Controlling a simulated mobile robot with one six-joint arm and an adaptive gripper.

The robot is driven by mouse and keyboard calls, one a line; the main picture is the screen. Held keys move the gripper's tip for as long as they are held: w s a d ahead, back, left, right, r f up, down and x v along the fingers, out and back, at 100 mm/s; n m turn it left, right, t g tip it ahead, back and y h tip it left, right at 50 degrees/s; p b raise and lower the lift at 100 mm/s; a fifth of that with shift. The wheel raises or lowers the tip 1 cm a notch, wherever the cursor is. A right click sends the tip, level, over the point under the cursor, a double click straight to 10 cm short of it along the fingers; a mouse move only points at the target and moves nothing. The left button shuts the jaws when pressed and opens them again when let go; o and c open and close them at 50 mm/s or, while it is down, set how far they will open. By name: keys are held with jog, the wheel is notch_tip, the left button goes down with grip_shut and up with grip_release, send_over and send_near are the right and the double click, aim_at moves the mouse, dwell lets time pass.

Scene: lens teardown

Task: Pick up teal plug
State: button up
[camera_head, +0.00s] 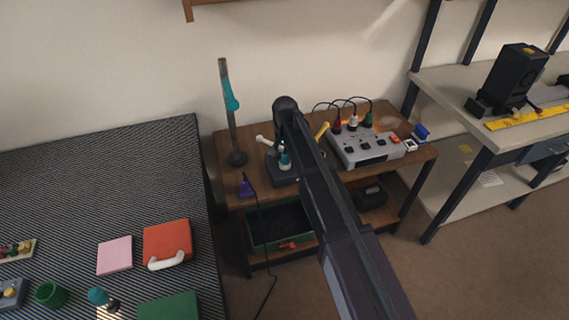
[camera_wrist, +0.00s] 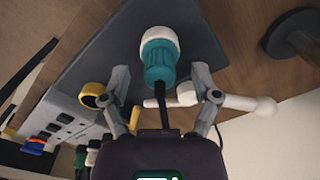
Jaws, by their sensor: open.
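The teal plug (camera_wrist: 158,62) has a ribbed teal body, a white end and a black cord. In the wrist view it is at upper centre, over a dark grey block. It also shows in the head view, just left of my arm (camera_head: 284,160), at the dark grey block (camera_head: 280,178) on the wooden table. My gripper (camera_wrist: 160,84) is open. Its fingers stand to either side of the plug's cord end, apart from the plug, with nothing held. In the head view my arm hides most of the gripper.
A white-knobbed bar (camera_wrist: 245,102) lies close by the right finger, and a yellow-ringed part (camera_wrist: 92,95) by the left. A grey power strip (camera_head: 365,148) with plugs is to the right in the head view. A stand (camera_head: 232,120) rises at the left.

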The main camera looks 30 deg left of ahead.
jog(key=shift+f, duration=0.3)
dwell(0.4)
grip_shut()
